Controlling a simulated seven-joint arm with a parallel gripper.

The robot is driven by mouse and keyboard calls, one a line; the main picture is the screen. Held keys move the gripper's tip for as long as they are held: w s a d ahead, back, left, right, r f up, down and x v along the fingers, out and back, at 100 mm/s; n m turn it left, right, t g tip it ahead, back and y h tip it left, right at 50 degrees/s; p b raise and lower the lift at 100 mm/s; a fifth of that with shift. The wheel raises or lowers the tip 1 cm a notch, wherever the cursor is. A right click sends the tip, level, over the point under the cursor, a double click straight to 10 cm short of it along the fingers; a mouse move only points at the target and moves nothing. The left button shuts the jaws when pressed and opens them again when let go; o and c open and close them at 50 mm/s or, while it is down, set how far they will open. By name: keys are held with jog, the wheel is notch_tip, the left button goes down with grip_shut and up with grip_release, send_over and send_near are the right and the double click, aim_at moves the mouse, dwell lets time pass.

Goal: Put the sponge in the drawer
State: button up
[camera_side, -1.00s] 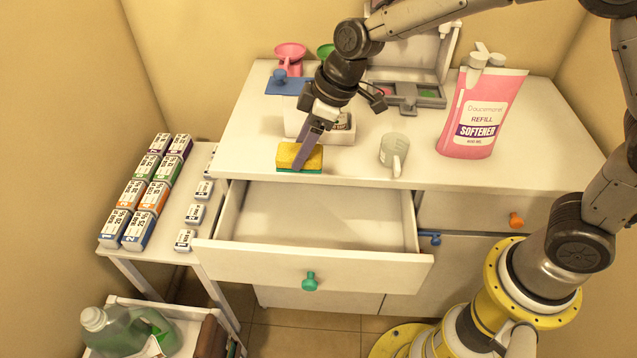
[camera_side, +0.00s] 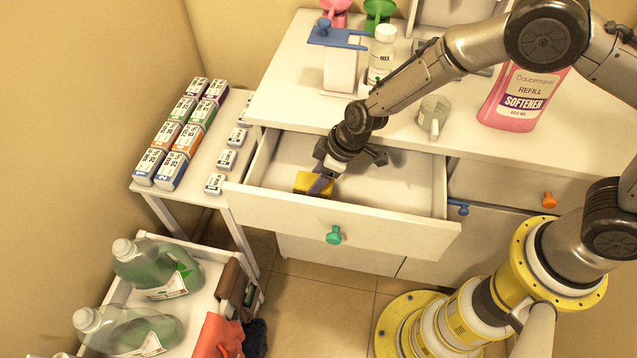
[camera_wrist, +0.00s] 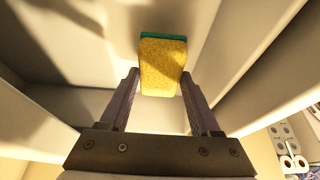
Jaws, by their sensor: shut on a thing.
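The yellow sponge (camera_side: 313,183) with a green layer is inside the open drawer (camera_side: 395,192), toward its left end. My gripper (camera_side: 322,184) reaches down into the drawer and is shut on the sponge. In the wrist view the sponge (camera_wrist: 163,65) sits between the two fingers of my gripper (camera_wrist: 160,95), with its green side at the far edge. The drawer walls show on both sides of it. I cannot tell whether the sponge touches the drawer floor.
The drawer front has a green knob (camera_side: 333,235). A side table at left holds several small boxes (camera_side: 186,140). Green bottles (camera_side: 155,268) stand low at left.

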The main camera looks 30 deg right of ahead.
jog(key=shift+f, duration=1.5)
jog(key=shift+f, duration=0.1)
jog(key=o, duration=1.3)
jog(key=v, duration=1.2)
